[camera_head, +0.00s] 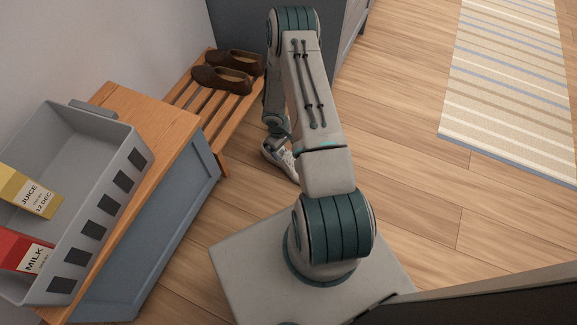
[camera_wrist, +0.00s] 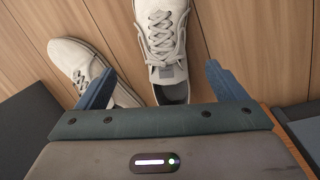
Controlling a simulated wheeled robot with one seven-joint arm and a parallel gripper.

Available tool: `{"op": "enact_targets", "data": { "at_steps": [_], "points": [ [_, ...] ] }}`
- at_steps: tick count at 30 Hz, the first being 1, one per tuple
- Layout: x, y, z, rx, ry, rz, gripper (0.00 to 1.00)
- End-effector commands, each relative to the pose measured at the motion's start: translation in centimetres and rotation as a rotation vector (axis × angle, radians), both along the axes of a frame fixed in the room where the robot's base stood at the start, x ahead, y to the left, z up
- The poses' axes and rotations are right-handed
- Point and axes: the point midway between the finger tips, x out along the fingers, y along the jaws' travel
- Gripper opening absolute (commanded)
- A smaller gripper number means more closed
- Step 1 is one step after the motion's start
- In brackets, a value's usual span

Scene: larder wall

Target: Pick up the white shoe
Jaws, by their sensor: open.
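Two white shoes with laces lie on the wood floor in the wrist view. One white shoe (camera_wrist: 160,32) is near the middle, its heel opening toward my gripper. The other white shoe (camera_wrist: 76,60) lies to its left, angled. My gripper (camera_wrist: 163,88) is open, with one blue finger on each side of the middle shoe's heel end. The left finger overlaps the left shoe in the picture; I cannot tell whether they touch. In the head view a white shoe (camera_head: 286,164) shows partly, the rest hidden behind my arm.
Brown shoes (camera_head: 222,79) sit on a slatted wooden rack (camera_head: 226,114). A wood-topped blue cabinet (camera_head: 165,130) holds a grey crate (camera_head: 118,160) with a juice carton (camera_head: 28,192) and a milk carton (camera_head: 22,252). A striped rug (camera_head: 510,80) lies right; floor between is clear.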

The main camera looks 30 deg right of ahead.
Motion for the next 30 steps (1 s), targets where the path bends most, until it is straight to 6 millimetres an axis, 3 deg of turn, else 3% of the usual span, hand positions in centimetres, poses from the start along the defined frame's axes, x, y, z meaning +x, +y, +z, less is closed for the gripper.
{"op": "enact_targets", "data": {
  "at_steps": [1, 6, 17, 25, 30],
  "points": [
    [-0.1, -0.2, -1.6, 0.0, 0.002, 0.001, 0.91],
    [-0.2, -0.7, -4.5, 0.0, 0.001, -0.001, 0.91],
    [-0.3, -0.9, -6.8, 0.0, 0.001, 0.0, 0.91],
    [-0.4, -1.0, -10.6, 0.001, 0.001, -0.001, 0.91],
    [-0.4, -1.2, -11.0, -0.001, 0.0, 0.0, 0.91]
  ]
}}
